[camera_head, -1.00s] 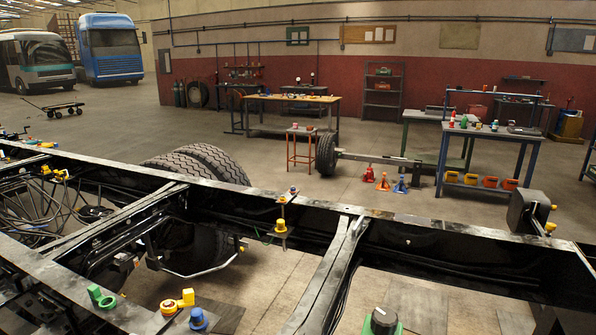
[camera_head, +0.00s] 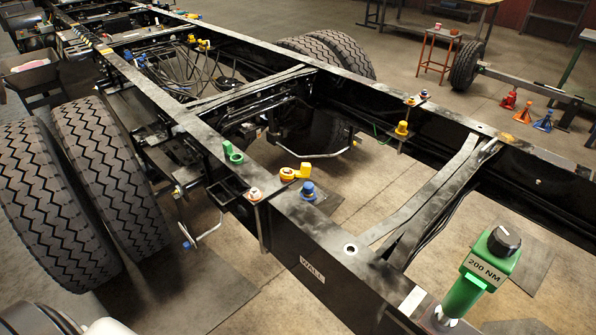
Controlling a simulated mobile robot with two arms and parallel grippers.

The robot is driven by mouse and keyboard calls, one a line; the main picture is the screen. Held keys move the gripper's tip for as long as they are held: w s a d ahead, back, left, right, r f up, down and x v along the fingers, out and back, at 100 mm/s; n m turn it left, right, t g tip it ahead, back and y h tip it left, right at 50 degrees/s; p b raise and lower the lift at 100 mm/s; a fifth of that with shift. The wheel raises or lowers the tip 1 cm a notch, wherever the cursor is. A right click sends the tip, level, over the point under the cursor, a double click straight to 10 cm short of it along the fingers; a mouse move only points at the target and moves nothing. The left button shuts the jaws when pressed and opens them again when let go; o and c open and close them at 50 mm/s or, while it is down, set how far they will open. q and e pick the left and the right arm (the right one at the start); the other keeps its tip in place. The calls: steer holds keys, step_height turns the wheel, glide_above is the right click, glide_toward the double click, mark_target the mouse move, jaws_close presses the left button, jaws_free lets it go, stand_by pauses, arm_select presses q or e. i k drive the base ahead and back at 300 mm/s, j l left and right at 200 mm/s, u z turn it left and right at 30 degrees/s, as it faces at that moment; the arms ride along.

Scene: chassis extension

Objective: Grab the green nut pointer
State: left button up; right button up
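The green nut pointer (camera_head: 232,153) sits on the near chassis rail (camera_head: 300,225), left of centre. It is a small green piece with a round ring end and an upright tip. Neither gripper can be made out. A dark and pale rounded shape at the bottom left edge may be part of my arm, but I cannot tell.
A green tool marked 200 NM (camera_head: 478,270) stands at the near rail's right end. Two large tyres (camera_head: 95,185) stand at the left. The far rail (camera_head: 440,120) carries yellow nuts. A red stool (camera_head: 440,50) and coloured jack stands (camera_head: 508,100) are behind.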

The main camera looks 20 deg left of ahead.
mark_target(227, 147)
steer(key=u, duration=1.25)
steer(key=i+j, duration=0.45)
steer(key=i+j+z, duration=0.2)
steer(key=z, duration=0.2)
steer(key=i+j+z, duration=0.15)
steer(key=j+z, duration=0.2)
steer(key=i+j+z, duration=0.1)
steer(key=j+z, duration=0.3)
